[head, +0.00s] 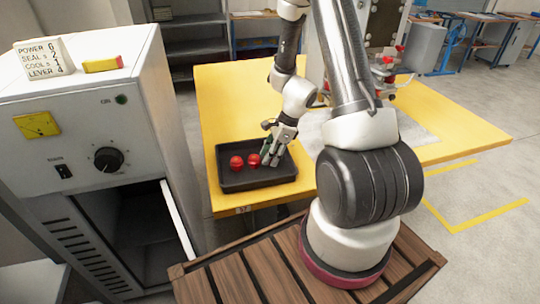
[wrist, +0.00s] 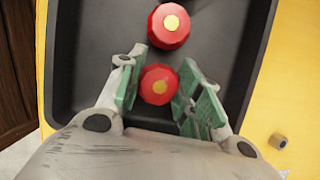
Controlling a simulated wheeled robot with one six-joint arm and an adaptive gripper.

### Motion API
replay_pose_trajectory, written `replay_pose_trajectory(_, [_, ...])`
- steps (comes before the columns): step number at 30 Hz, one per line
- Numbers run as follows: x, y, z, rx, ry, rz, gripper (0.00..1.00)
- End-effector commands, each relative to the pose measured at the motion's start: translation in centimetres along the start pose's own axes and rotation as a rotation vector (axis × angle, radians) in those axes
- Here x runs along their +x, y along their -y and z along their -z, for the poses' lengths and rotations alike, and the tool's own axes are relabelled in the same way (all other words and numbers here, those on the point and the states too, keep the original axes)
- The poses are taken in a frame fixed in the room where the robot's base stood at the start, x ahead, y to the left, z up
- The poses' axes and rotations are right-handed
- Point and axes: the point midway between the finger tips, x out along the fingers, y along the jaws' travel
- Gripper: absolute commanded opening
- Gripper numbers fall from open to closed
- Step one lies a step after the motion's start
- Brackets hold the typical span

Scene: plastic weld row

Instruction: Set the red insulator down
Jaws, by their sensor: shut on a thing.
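My gripper (head: 267,157) reaches down into a black tray (head: 262,184) on the yellow table. It is shut on a red insulator (wrist: 159,84), round with a yellow-tan centre, which sits between the green finger pads in the wrist view. The same insulator shows beside my fingers in the head view (head: 254,160). I cannot tell whether it touches the tray floor. A second red insulator (wrist: 169,26) stands in the tray just beyond the held one, apart from it; in the head view it is to the left (head: 236,162).
A small hex nut (wrist: 278,141) lies on the yellow table (head: 228,95) outside the tray. A grey machine cabinet (head: 90,120) with an open bay stands at left. A wooden slatted platform (head: 225,279) is in front. The tray has bare floor around the insulators.

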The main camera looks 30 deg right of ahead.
Motion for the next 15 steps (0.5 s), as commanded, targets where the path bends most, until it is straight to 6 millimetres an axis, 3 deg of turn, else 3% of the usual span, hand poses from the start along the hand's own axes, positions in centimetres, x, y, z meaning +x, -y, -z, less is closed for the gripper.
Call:
replay_pose_trajectory(11, [0.40,-0.01,0.17,-0.001,0.000,-0.001,0.07])
replay_pose_trajectory(12, [0.34,0.00,0.14,-0.002,0.000,0.000,0.42])
replay_pose_trajectory(15, [0.33,0.00,0.14,-0.001,0.000,0.000,0.56])
